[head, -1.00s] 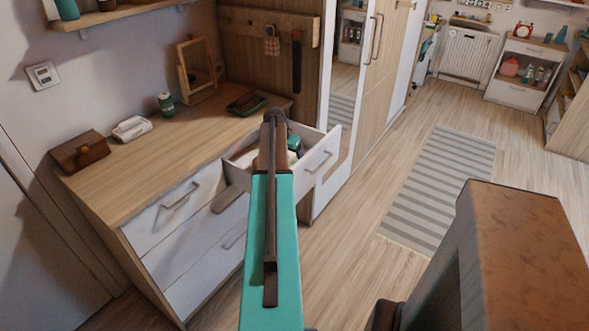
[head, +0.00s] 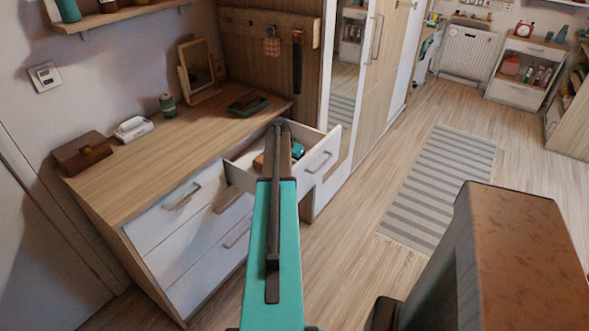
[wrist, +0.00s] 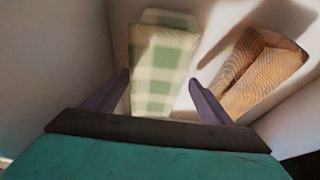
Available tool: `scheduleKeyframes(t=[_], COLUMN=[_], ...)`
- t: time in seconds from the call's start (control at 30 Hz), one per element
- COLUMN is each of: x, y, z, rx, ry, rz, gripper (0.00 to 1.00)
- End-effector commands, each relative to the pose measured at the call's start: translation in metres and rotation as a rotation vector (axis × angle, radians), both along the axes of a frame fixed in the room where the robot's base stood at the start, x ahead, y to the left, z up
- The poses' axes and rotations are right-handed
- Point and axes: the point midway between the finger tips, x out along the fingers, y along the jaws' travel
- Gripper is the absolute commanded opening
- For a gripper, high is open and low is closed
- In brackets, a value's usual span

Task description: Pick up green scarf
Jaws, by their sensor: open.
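The green scarf (wrist: 163,65) shows in the wrist view as a folded green and cream checked cloth. It lies inside a white drawer. My gripper (wrist: 159,80) is open, with its two purple fingers on either side of the scarf's near part. The scarf's near end is hidden behind my gripper body. I cannot tell how far the fingertips are above the drawer floor. In the head view, my arm reaches over the open top drawer (head: 322,160) of the dresser, and I cannot make out the scarf there.
A brown textured folded item (wrist: 262,72) lies right of the scarf in the drawer. Drawer walls stand close on both sides. The dresser top (head: 155,158) holds a brown box (head: 82,152), a green cup (head: 167,105) and a framed mirror (head: 197,70). Floor at right is open.

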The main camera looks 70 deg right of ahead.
Motion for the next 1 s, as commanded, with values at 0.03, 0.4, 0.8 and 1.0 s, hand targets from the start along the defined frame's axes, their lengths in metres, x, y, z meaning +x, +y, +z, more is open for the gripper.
scheduleKeyframes(t=[0.03,0.4,0.8,1.0], x=[-0.0001,-0.0004,-0.0007,-0.0008], y=[-0.0001,-0.0001,-0.0003,-0.0006], z=[0.0000,0.0002,0.0006,0.0058], rx=[0.000,0.000,0.000,-0.001], ry=[0.000,0.000,0.000,0.000], rz=[0.000,-0.001,-0.001,-0.001], gripper=[0.75,0.58,0.28,0.28])
